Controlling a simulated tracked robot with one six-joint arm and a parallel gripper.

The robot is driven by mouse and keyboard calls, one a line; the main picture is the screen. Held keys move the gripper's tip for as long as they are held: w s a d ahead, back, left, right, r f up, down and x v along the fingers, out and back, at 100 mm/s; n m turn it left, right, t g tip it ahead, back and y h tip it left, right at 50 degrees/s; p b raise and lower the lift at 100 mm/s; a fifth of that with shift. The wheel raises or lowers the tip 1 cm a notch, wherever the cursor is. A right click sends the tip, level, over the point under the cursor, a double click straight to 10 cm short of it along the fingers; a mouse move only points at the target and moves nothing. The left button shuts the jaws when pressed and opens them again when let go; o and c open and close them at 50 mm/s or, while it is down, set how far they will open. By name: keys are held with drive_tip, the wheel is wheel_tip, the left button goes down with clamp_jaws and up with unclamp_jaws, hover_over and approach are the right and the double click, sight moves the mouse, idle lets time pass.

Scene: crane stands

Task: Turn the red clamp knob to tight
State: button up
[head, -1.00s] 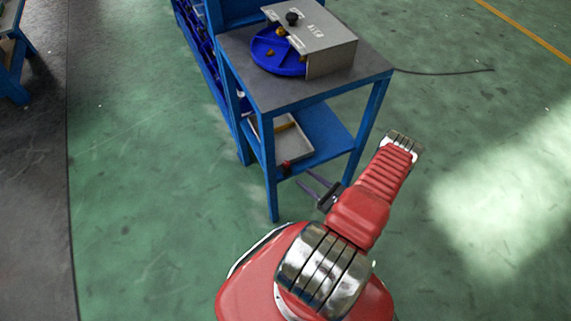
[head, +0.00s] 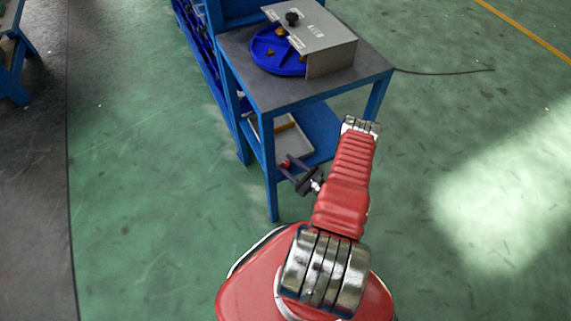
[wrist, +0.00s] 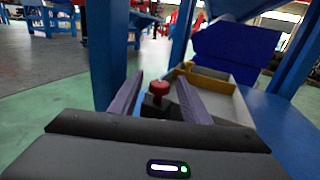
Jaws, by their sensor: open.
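The red clamp knob (wrist: 158,88) sits on a dark base in the wrist view, near the front edge of the blue stand's lower shelf. In the head view the knob (head: 286,164) is small, beside the stand's front leg. My gripper (wrist: 160,82) is open, with one purple-grey finger on each side of the knob in the wrist view. The head view shows my gripper (head: 292,167) reaching in from the right, with its fingers at the knob. Contact between fingers and knob cannot be told. The knob's marking is not readable.
A shallow tray (wrist: 222,98) with a yellowish bar lies on the lower shelf (head: 318,140) behind the knob. A blue stand leg (wrist: 106,52) rises just left of my fingers. The top (head: 262,97) carries a blue round dish (head: 277,66) and a grey cover.

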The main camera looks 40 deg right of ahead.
drive_tip(key=shift+w, duration=0.4)
drive_tip(key=shift+a, duration=0.1)
drive_tip(key=c, duration=1)
